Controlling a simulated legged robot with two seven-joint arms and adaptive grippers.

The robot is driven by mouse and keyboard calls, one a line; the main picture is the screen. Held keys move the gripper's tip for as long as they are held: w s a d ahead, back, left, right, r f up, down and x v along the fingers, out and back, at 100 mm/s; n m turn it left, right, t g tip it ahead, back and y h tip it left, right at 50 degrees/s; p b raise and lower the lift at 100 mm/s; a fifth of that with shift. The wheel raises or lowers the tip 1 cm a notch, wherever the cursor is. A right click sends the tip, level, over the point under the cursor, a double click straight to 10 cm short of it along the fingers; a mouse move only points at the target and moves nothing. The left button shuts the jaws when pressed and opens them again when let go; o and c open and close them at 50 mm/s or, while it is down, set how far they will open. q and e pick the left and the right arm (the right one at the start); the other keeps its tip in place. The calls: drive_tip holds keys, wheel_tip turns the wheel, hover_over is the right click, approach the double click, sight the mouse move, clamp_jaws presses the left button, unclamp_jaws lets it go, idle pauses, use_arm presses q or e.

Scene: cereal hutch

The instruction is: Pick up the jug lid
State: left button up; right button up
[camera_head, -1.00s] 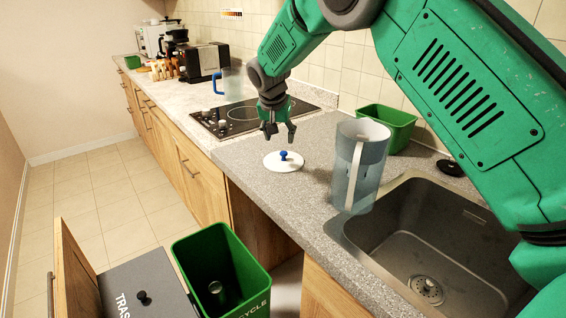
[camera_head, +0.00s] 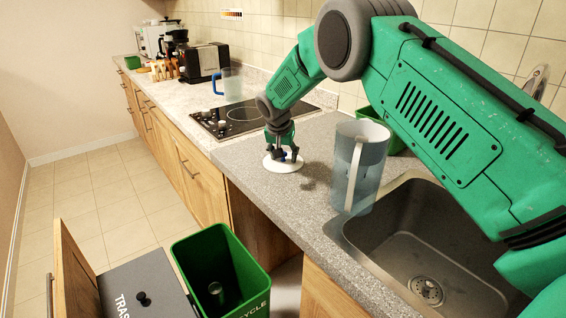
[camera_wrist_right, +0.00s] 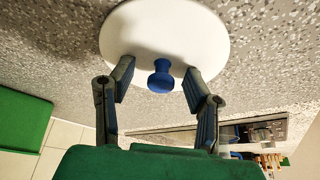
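The jug lid (camera_head: 283,166) is a white disc lying on the grey counter, left of the clear jug (camera_head: 359,165). In the right wrist view the lid (camera_wrist_right: 165,28) shows its blue knob (camera_wrist_right: 161,76). My right gripper (camera_head: 284,157) is right over the lid, pointing down. In the wrist view the fingers of my right gripper (camera_wrist_right: 158,84) are apart, one on each side of the knob, with gaps between them and it. The knob is hidden behind the fingers in the head view. My left gripper is not in view.
The jug stands upright between the lid and the sink (camera_head: 418,255). A green container (camera_head: 392,143) sits behind the jug. A cooktop (camera_head: 240,119) lies beyond the lid. A green recycle bin (camera_head: 222,270) stands below the counter edge.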

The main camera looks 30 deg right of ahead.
drive_tip(key=shift+a, duration=0.1)
clamp_jaws()
